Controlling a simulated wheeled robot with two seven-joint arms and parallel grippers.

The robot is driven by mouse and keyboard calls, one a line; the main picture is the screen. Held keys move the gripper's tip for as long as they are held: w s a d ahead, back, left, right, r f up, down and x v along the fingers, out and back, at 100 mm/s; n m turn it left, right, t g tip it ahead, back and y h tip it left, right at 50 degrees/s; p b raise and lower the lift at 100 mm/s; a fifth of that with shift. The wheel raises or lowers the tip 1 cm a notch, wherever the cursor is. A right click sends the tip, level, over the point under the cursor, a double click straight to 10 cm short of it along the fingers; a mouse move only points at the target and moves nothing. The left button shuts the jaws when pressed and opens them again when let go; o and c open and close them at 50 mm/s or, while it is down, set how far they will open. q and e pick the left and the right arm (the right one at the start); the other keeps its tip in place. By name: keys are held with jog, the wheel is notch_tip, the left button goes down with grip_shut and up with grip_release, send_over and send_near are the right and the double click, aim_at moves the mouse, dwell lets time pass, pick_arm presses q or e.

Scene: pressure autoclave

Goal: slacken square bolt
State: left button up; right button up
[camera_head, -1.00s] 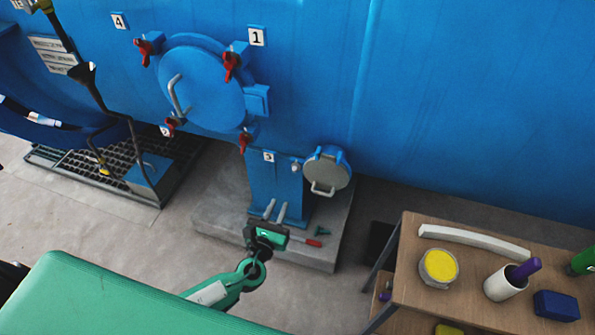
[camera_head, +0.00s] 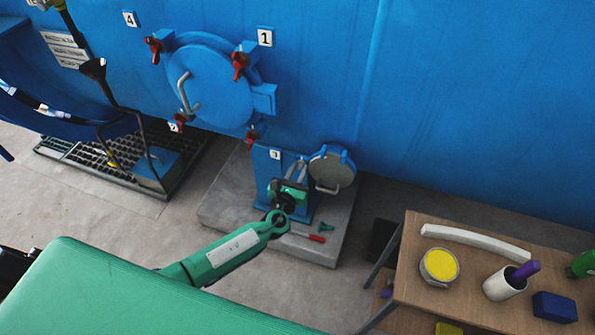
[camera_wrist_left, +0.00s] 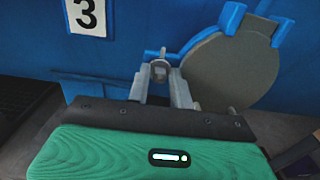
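The square bolt (camera_wrist_left: 160,70) is a small grey metal piece on the blue wall beside the small round hatch, in the left wrist view. My left gripper (camera_wrist_left: 160,77) points at it with two grey fingers apart. The bolt shows between the fingertips; whether they touch it I cannot tell. In the head view the left gripper (camera_head: 297,170) is at the blue pedestal below the number 3 label, and its fingers hide the bolt. The small round hatch (camera_head: 331,170) hangs just right of the fingers. My right gripper is not in view.
The large round door (camera_head: 215,85) with red clamps is above left. A red-handled tool (camera_head: 316,238) and a small green piece (camera_head: 326,226) lie on the concrete plinth (camera_head: 230,210). A wooden table (camera_head: 415,265) with a jar and cup stands right.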

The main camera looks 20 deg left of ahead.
pick_arm(q)
jog(key=c, duration=0.4)
grip_shut()
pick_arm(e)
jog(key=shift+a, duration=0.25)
pick_arm(q)
jog(key=shift+f, duration=0.1)
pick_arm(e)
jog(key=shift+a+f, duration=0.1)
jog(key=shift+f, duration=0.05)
